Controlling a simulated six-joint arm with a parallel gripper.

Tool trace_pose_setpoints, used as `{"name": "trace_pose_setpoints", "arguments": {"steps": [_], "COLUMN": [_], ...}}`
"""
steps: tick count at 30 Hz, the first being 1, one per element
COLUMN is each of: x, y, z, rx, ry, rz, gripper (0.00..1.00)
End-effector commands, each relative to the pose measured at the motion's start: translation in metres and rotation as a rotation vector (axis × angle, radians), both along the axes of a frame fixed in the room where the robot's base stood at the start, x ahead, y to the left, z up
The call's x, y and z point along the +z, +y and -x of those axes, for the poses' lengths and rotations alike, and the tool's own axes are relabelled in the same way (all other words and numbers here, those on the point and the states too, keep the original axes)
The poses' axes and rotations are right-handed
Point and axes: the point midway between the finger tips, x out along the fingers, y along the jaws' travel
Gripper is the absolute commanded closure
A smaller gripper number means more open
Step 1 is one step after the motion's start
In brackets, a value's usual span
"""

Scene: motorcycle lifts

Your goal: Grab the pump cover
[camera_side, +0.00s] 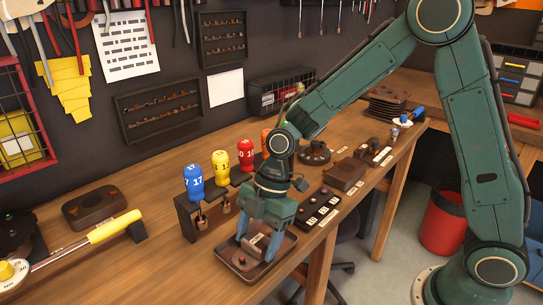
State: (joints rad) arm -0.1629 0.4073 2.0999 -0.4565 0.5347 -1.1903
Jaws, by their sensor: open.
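My gripper (259,238) points down over a shallow brown tray (287,251) near the front edge of the wooden bench. Its two blue-green fingers are spread apart. A small dark part (239,261) shows in the tray, beside the left finger. The gripper hides much of the tray, and I cannot tell whether anything is between the fingers or whether they touch the tray. I cannot tell for sure which part is the pump cover; other dark parts on the bench include a round one (314,153) and a block (345,173).
Blue, yellow and red numbered-handle tools (193,176) stand in a rack close behind my gripper. A black strip with labelled pieces (316,207) lies right of the tray. A yellow-handled torque wrench (114,227) lies left. Bench between wrench and tray is mostly clear.

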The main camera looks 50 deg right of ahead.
Motion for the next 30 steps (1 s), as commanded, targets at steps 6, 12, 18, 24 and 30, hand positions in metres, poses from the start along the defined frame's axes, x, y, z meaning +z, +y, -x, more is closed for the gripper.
{"name": "trace_pose_setpoints", "arguments": {"steps": [6,12,18,24,30], "x": [-0.0014,-0.0013,-0.0011,-0.0008,0.0001], "y": [0.0007,0.0006,0.0006,0.0007,0.0007], "z": [-0.0001,0.0000,-0.0001,-0.0003,-0.0003], "rx": [0.001,0.001,0.001,0.001,0.000], "ry": [-0.001,-0.001,-0.001,-0.001,-0.002], "rz": [0.000,0.000,0.000,-0.001,-0.001], "gripper": [0.36,0.36,0.54,0.75,0.76]}}
